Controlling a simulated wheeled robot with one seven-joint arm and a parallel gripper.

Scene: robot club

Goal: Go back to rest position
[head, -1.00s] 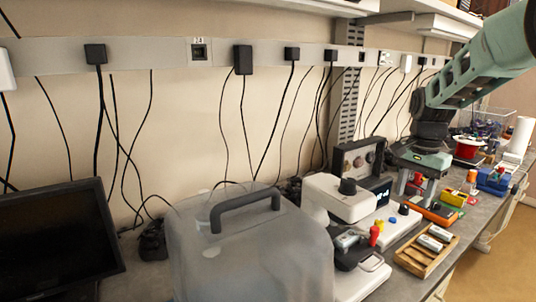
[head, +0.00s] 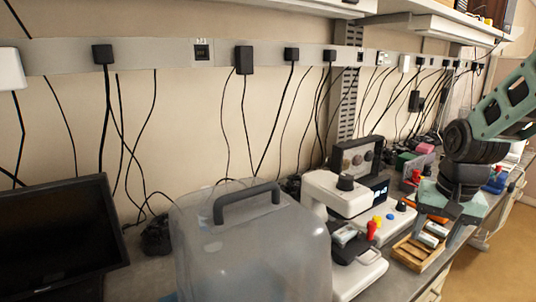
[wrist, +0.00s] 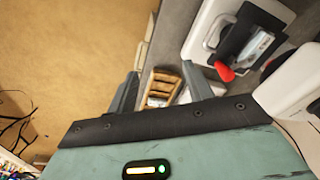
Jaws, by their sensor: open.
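My gripper (head: 443,226) is at the right of the head view, above the bench near its front edge. In the wrist view its two dark fingers stand apart (wrist: 162,92), with nothing held between them. Below and beyond the fingers, a wooden tray (head: 405,256) holding small silver-grey items lies on the bench. The tray also shows between the fingers in the wrist view (wrist: 163,78). The arm covers part of the tray and the bench behind it.
A white machine (head: 325,192) with a red knob stands left of the gripper. A clear cover with a dark handle (head: 246,203) and a black monitor (head: 60,238) stand farther left. Cables hang along the wall. The floor (wrist: 70,60) in front is open.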

